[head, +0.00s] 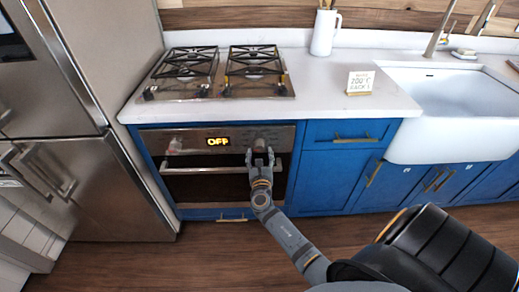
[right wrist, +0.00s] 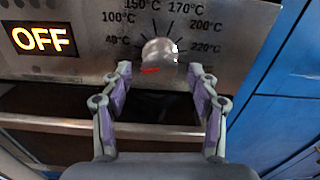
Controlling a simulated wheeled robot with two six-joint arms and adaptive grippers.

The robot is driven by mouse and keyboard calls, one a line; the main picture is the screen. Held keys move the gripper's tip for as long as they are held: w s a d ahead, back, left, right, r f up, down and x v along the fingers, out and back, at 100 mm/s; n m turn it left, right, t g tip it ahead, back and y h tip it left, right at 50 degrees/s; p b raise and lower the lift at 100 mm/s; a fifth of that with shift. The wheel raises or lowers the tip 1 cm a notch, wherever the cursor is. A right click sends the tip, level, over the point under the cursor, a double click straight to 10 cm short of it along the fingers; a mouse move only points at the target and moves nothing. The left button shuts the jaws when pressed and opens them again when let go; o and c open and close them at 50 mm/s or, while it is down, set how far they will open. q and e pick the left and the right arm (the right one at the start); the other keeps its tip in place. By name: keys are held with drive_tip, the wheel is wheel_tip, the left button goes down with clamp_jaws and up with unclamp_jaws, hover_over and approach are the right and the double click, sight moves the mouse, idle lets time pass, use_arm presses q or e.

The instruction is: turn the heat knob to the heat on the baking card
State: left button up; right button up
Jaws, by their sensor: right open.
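The heat knob (right wrist: 160,50) is a round silvery knob on the oven's steel panel. A red mark shows at its lower left, outside the printed scale. The scale (right wrist: 200,25) around it reads from 40°C to 220°C, with 200°C at the upper right. The display (head: 218,141) shows OFF, also in the right wrist view (right wrist: 44,39). The baking card (head: 360,82) stands on the counter and reads 200°C. My right gripper (head: 260,154) is open in front of the knob. In the right wrist view its fingertips (right wrist: 160,72) are apart, either side of and just below the knob.
The oven's bar handle (right wrist: 60,124) runs below the panel, close under my right gripper. A gas hob (head: 220,72) sits on the white counter (head: 318,95) above. Blue cabinets (head: 330,175) and a white sink (head: 450,120) are to the right, a steel fridge (head: 110,180) to the left.

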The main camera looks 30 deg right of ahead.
drive_tip(key=shift+x, duration=1.45)
drive_tip(key=c, duration=1.2)
